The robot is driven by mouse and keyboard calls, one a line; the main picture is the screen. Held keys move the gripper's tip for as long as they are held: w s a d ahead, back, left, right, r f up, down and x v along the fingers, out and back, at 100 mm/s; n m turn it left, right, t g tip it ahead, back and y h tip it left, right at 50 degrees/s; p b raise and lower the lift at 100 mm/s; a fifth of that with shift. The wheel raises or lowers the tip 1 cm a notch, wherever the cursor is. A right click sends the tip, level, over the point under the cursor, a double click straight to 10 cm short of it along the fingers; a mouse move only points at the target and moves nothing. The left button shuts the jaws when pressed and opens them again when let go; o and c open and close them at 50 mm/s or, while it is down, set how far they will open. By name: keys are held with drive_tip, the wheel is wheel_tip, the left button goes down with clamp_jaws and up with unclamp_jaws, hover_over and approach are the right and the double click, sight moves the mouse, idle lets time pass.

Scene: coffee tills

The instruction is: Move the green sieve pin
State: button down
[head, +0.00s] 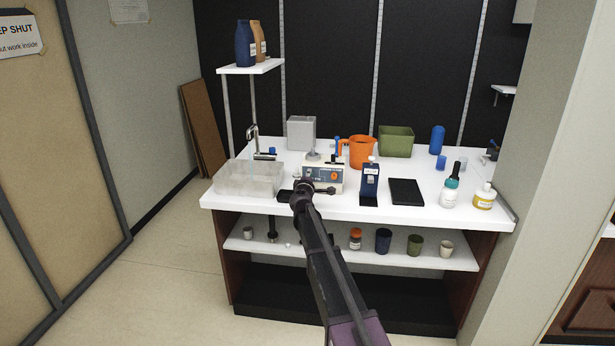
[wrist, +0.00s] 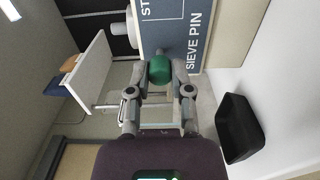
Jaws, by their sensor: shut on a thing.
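The green sieve pin shows as a rounded green knob (wrist: 159,69) between my fingertips in the wrist view. My gripper (wrist: 160,75) is shut on it. A grey shaft stub shows just beyond the knob, against a dark blue panel (wrist: 178,35) lettered "SIEVE PIN". I cannot tell whether the pin is seated in the panel or free of it.
A clear basin (head: 248,180) stands left of the gripper. A blue stand (head: 369,183), a black pad (head: 406,192) and bottles (head: 450,192) are to the right. An orange jug (head: 361,152) and green bin (head: 397,142) stand behind. A black tray (wrist: 240,128) shows in the wrist view.

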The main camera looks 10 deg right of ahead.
drive_tip(key=shift+w+d, duration=0.1)
drive_tip(key=shift+w, duration=0.3)
drive_tip(key=shift+c, duration=2.2)
unclamp_jaws()
drive_tip(key=shift+s, duration=0.15)
drive_tip(key=v, duration=1.1)
drive_tip(key=shift+s, duration=0.35)
